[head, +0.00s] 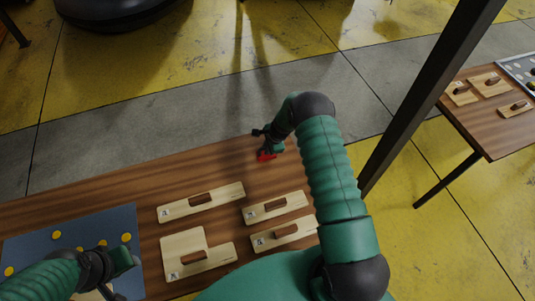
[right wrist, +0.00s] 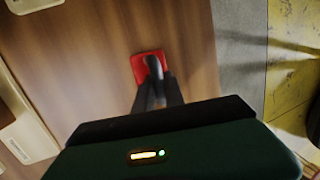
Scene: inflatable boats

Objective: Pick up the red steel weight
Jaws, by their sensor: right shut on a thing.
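The red steel weight (head: 266,156) is at the far edge of the wooden table in the head view, partly hidden by my right gripper (head: 268,146). In the right wrist view the weight (right wrist: 138,66) is a red block with a dark upright part in its middle. My right gripper's fingers (right wrist: 157,82) are shut on that dark part. I cannot tell whether the weight touches the table. My left gripper (head: 122,278) is low at the left of the head view, over the blue mat's corner; its fingers are not clear.
Several pale wooden boards with brown handles, one of them here (head: 172,211), lie on the wooden table (head: 150,282). A blue mat (head: 40,232) with yellow discs is at the left. A dark post (head: 425,100) and a second table (head: 490,130) stand at the right.

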